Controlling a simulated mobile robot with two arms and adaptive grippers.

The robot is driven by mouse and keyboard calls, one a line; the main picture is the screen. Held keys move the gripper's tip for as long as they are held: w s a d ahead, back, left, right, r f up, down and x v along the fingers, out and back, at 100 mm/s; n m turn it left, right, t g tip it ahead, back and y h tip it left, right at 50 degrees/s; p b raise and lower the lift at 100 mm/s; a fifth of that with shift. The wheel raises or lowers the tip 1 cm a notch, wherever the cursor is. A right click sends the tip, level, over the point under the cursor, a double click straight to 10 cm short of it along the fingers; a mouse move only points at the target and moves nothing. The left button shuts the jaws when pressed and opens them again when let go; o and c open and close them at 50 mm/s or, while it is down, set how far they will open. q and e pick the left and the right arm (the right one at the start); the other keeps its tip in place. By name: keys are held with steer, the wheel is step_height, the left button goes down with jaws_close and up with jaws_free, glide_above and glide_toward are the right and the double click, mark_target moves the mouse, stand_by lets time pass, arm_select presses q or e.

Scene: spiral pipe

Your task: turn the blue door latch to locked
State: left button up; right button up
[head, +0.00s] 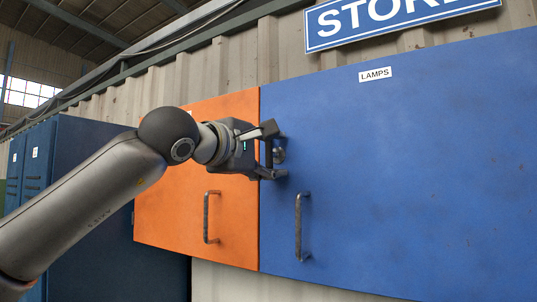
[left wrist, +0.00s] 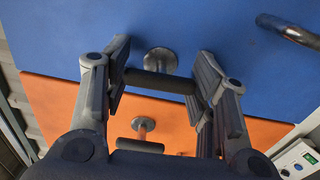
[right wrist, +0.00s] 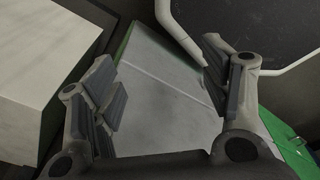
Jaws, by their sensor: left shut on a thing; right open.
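The blue door (head: 420,150) fills the right of the head view, with a "LAMPS" label near its top. Its latch (left wrist: 160,82) is a dark bar on a round metal base, near the edge beside the orange door. My left gripper (head: 274,152) is at this latch, one finger above and one below. In the left wrist view the bar spans between the fingers and they are shut on its ends. In the head view the bar looks about upright, partly hidden by the gripper. My right gripper (right wrist: 165,85) is open and empty, away from the doors.
The orange door (head: 230,215) adjoins on the left and has its own latch (left wrist: 143,127). Bar handles stand out on the blue door (head: 299,228) and orange door (head: 206,218). Dark blue cabinets (head: 85,200) are far left. A pale box (right wrist: 40,70) shows near my right gripper.

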arm_select(q)
steer(key=o, duration=1)
steer(key=shift+d, duration=0.1)
steer(key=shift+o, duration=0.2)
steer(key=v, duration=1.2)
